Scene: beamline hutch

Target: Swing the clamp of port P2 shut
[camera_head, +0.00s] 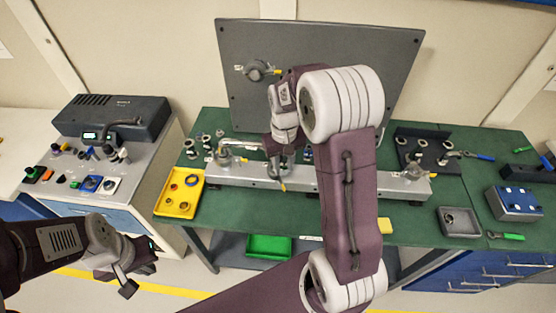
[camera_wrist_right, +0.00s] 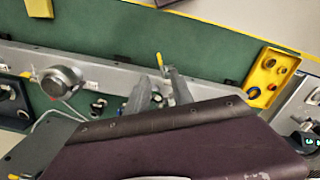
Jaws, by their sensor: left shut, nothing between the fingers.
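A grey metal rail (camera_head: 390,187) on the green bench carries several ports with clamps. No port label is readable, so I cannot tell which is P2. My right gripper (camera_wrist_right: 160,90) is over the rail, with its two grey fingers apart. A small yellow-tipped clamp lever (camera_wrist_right: 159,60) shows just beyond the gap between them; contact cannot be told. The yellow tip also shows below my right wrist in the head view (camera_head: 283,187). A round silver port fitting (camera_wrist_right: 60,80) stands further left in the wrist view. My left gripper (camera_head: 130,273) is shut and empty, away from the bench.
An upright dark panel (camera_head: 330,60) stands behind the rail. A yellow tray (camera_head: 164,207) lies at the bench's left end. A grey tray (camera_head: 459,222) and a blue box (camera_head: 514,203) are at the right. My right arm hides the rail's middle in the head view.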

